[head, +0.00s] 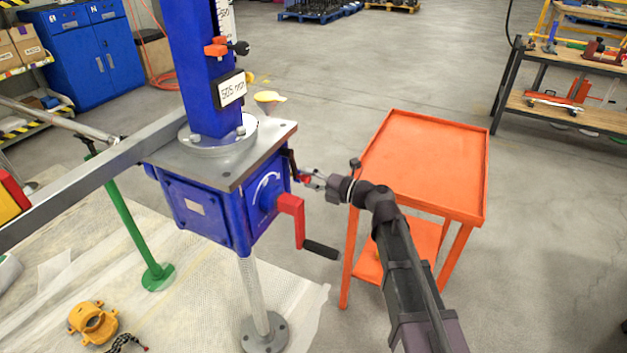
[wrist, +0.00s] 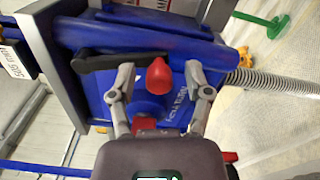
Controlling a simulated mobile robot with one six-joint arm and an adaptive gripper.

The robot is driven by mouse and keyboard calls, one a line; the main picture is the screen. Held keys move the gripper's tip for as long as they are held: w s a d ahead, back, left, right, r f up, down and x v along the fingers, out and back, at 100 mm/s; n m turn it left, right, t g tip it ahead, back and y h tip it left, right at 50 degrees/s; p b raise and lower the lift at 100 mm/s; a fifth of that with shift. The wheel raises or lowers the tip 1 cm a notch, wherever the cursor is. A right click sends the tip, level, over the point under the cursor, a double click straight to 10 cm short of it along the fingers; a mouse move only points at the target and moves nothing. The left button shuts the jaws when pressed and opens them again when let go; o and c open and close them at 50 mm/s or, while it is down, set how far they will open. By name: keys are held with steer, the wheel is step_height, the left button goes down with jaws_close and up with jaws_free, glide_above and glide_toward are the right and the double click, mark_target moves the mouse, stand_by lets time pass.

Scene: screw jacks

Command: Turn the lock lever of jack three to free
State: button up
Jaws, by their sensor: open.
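The blue jack housing (head: 215,205) stands on a post, with a blue column above it; no jack number is readable. On its right side is a black lock lever (head: 292,162) with a red knob (head: 304,178). In the wrist view the lever (wrist: 105,62) runs left from the red knob (wrist: 158,78). My gripper (head: 316,181) is at this side of the housing. In the wrist view my gripper (wrist: 159,70) is open, one finger on each side of the knob, with gaps visible. Contact deeper in is hard to tell. White lettering (wrist: 178,108) on the housing is unclear.
A red crank (head: 292,212) with a black handle (head: 320,249) sticks out just below my gripper. A grey beam (head: 75,185) meets the jack from the left. The floor behind is mostly clear.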

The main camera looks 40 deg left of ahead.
steer(key=shift+d, duration=0.1)
steer(key=shift+d, duration=0.8)
steer(key=w+d, duration=0.2)
steer(key=d, duration=0.8)
